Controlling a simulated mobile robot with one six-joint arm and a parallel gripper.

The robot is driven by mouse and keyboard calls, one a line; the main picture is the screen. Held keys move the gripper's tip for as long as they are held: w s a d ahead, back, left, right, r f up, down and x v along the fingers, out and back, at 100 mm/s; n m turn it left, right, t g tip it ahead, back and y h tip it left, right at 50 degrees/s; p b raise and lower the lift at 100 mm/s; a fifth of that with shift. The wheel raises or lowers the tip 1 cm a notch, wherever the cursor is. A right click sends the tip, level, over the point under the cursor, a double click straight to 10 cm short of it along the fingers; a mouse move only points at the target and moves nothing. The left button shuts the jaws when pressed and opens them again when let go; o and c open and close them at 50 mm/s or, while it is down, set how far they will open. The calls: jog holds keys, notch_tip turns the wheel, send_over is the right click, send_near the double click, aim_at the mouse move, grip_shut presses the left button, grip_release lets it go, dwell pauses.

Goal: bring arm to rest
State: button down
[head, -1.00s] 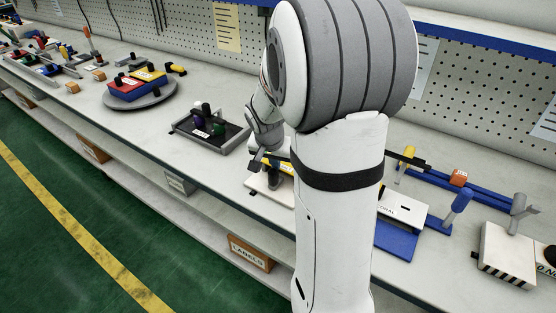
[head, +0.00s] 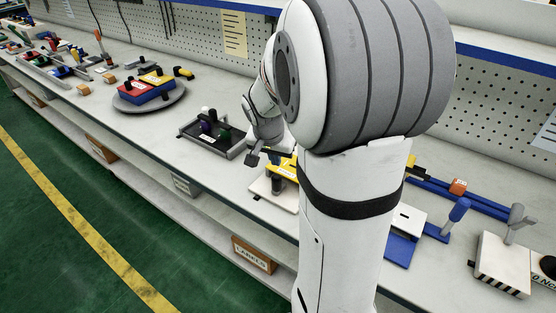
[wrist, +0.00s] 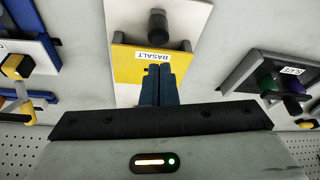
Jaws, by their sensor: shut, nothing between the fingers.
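My gripper (wrist: 160,85) is shut and empty. I cannot tell whether the fingers touch the block. In the head view my wrist (head: 268,130) is over the bench (head: 150,130), and the yellow block (head: 283,168) is partly hidden behind my arm.
A dark tray (head: 237,150) with purple and green knobs lies left of my wrist. A round turntable (head: 167,103) with red, blue and yellow blocks is farther left. Blue fixtures (head: 403,247) and a striped block (head: 503,265) stand to the right. A pegboard wall (head: 325,30) rises behind.

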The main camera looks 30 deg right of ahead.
jog(key=v, duration=0.2)
jog(key=p+v, duration=0.1)
jog(key=shift+w+r, duration=0.2)
jog(key=shift+w, duration=0.05)
jog(key=s+a+r+n+y, duration=0.2)
jog(key=s+a+r+n, duration=0.1)
jog(key=s+a+n, duration=0.6)
jog(key=s+a, duration=0.4)
jog(key=s, duration=0.3)
jog(key=shift+s+r+n+y+p, duration=0.3)
jog(key=shift+s+y+p, duration=0.05)
jog(key=shift+y+p, duration=0.05)
jog(key=shift+s, duration=0.1)
